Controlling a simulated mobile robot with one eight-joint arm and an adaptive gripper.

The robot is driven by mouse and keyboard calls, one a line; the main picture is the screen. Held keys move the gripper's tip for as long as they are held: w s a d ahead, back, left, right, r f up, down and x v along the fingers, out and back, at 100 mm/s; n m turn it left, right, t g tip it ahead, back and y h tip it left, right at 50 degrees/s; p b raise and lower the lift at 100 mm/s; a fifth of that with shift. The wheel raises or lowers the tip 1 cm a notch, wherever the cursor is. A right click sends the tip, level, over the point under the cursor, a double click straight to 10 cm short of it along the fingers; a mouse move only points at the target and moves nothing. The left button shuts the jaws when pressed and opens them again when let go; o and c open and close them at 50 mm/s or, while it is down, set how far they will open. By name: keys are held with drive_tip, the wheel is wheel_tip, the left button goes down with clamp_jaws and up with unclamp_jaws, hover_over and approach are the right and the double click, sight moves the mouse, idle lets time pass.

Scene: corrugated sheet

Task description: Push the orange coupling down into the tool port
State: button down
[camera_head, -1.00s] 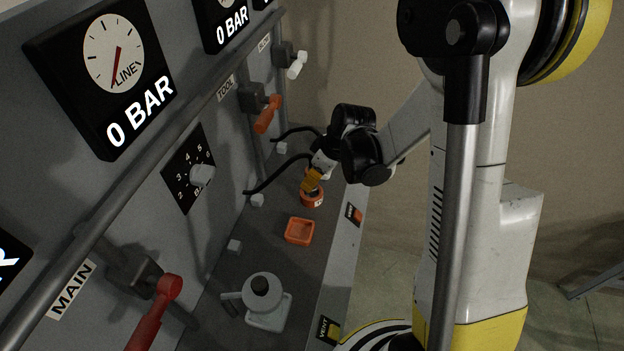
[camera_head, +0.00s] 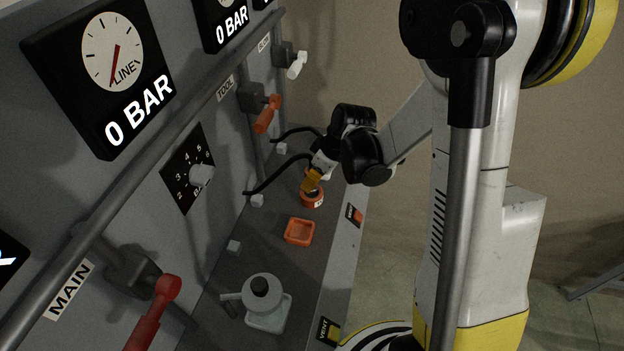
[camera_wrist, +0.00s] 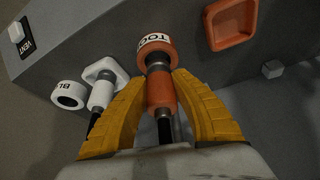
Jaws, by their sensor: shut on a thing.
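The orange coupling (camera_wrist: 161,92) is held between the yellow fingers of my gripper (camera_wrist: 162,88), which is shut on it. Its front end meets the orange ring of the tool port (camera_wrist: 157,42), labelled TOOL, in the wrist view; I cannot tell how deep it sits. A dark hose (camera_wrist: 165,130) runs from the coupling's back end. In the head view my gripper (camera_head: 312,181) is just above the orange tool port (camera_head: 312,199), and the coupling is mostly hidden by the fingers.
An empty orange tray (camera_head: 299,231) lies in front of the port. A white coupling (camera_wrist: 101,92) and a white ring port labelled BL (camera_wrist: 70,95) are beside it in the wrist view. A grey vent fixture (camera_head: 264,302) stands nearer. Panel levers and the red lever (camera_head: 155,310) are at left.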

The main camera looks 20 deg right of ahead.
drive_tip(key=shift+f, duration=0.2)
drive_tip(key=shift+s+d+f+b, duration=0.4)
drive_tip(key=shift+d+f+b, duration=0.25)
drive_tip(key=shift+b, duration=0.5)
drive_tip(key=shift+r, duration=0.2)
drive_tip(key=shift+w+a, duration=0.1)
drive_tip(key=shift+a, duration=0.15)
drive_tip(key=shift+w+a, duration=0.3)
drive_tip(key=shift+a, duration=0.1)
